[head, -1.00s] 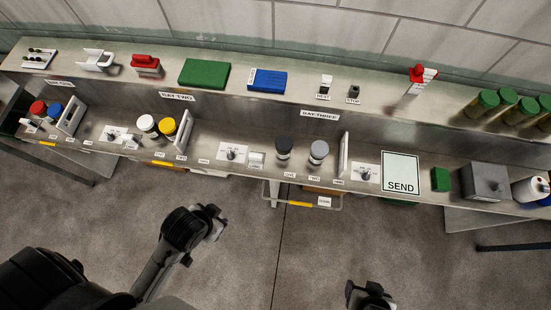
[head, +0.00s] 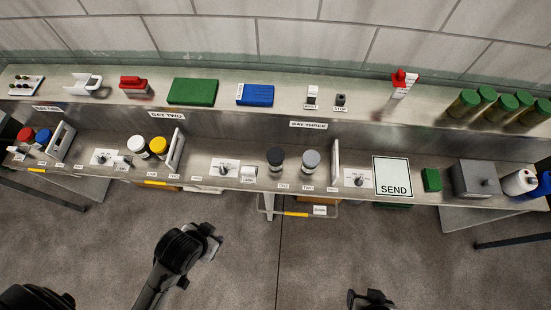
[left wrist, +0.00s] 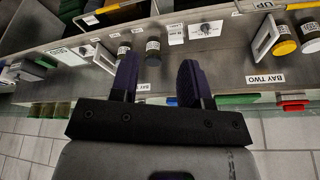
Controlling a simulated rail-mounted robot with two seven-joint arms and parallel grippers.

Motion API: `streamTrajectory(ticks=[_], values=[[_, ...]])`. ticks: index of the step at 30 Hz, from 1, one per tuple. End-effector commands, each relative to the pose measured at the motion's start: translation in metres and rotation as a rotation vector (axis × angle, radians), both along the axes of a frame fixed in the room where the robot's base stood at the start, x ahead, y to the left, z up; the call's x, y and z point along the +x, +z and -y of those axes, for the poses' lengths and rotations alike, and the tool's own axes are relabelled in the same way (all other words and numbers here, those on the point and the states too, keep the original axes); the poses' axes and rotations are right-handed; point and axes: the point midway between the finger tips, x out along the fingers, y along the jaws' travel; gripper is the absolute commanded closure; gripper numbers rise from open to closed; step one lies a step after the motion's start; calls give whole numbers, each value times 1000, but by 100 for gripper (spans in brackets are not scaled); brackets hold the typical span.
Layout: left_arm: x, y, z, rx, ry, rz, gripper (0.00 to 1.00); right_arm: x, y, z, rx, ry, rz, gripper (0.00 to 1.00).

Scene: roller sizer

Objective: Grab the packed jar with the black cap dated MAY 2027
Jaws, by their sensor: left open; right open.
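In bay three on the lower shelf, a jar with a black cap (head: 276,160) stands upright on the left of a jar with a grey cap (head: 311,162). The labels and dates are too small to read. Both jars also show at upper left in the left wrist view (left wrist: 123,52). My left gripper (left wrist: 158,80) is open and empty, its fingers spread in the left wrist view. My left arm is in front of the counter in the head view. My right gripper (head: 370,299) is open, at the bottom edge, away from the jars.
Jars with white (head: 138,146) and yellow (head: 158,147) caps stand in bay two. A white upright panel (head: 335,160) is right of the grey-capped jar. A SEND pad (head: 393,177), green block (head: 431,180) and grey box (head: 476,184) stand further right. The floor in front is free.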

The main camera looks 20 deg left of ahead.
Motion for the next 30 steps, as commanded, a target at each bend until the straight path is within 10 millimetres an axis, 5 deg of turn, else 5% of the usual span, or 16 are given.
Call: streamTrajectory(ticks=[6, 23, 30], values=[[0, 0, 1, -4, 3, -1, 56, 0, 0, 0, 0, 0, 0, 34], [0, 0, -2, 9, -7, -1, 2, 0, 0, 2, -8, 5, 0, 34], [1, -1, -1, 3, -2, 1, 0, 0, -1, 2, -7, 4, 1, 34]])
